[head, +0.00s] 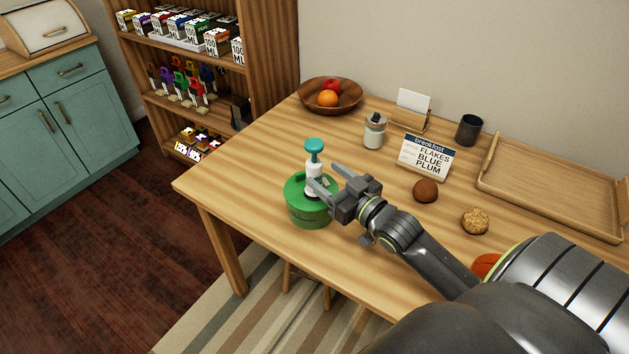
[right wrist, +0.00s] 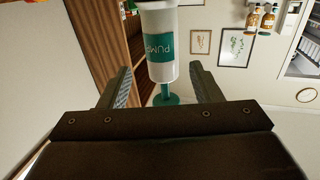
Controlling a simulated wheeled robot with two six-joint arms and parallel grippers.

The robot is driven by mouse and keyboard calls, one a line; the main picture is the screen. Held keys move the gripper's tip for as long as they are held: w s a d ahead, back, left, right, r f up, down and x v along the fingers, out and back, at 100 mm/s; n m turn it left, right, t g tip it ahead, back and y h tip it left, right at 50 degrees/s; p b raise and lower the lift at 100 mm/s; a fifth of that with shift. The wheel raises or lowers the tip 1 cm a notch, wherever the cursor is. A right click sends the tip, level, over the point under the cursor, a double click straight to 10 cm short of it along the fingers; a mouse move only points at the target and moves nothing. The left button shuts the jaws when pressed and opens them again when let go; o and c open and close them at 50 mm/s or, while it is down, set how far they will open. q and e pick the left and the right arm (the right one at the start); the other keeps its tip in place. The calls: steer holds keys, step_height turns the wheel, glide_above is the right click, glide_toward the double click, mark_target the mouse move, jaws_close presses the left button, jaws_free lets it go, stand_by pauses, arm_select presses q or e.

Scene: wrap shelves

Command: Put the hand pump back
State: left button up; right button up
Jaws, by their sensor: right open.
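The hand pump (head: 313,171), a white cylinder with a teal handle on top, stands upright at the green lidded container (head: 309,211) on the table. Whether it sits on or in the lid is hard to tell. In the right wrist view the pump (right wrist: 160,45) appears upside down, with "PUMP" on its teal label. My right gripper (head: 322,174) is open beside the pump. In the wrist view the pump lies between the open fingers, near their tips, with gaps on both sides. My left gripper is not in view.
On the wooden table (head: 255,165) stand a fruit bowl (head: 345,107), a jar (head: 375,135), a breakfast sign (head: 426,157), a dark cup (head: 469,130) and an empty tray (head: 550,190). A stocked shelf (head: 265,60) stands behind left. The table's left part is clear.

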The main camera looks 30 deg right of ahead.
mark_target(314, 143)
steer(key=w, duration=0.2)
steer(key=w+a, duration=0.1)
steer(key=w, duration=0.1)
steer(key=shift+w, duration=0.25)
steer(key=c, duration=1.1)
step_height(314, 143, up, 10)
steer(key=shift+f+p, duration=0.1)
steer(key=shift+p, duration=0.9)
steer(key=s+a+f+n+y, duration=0.1)
steer(key=s+a+y, duration=0.1)
steer(key=s+a, duration=0.2)
steer(key=s+a+f+n+g+y, duration=0.1)
steer(key=s+a+f+n+y, duration=0.1)
steer(key=s+a, duration=0.1)
steer(key=s+a+f+n+g+y, duration=0.1)
steer(key=s+a+y, duration=0.1)
steer(key=s+a, duration=0.2)
steer(key=shift+s+a+f+y, duration=0.1)
steer(key=shift+s+a+y, duration=0.05)
steer(key=shift+a, duration=0.35)
steer(key=shift+s+a+f+y, duration=0.1)
steer(key=shift+s+a+y, duration=0.05)
steer(key=shift+a, duration=0.3)
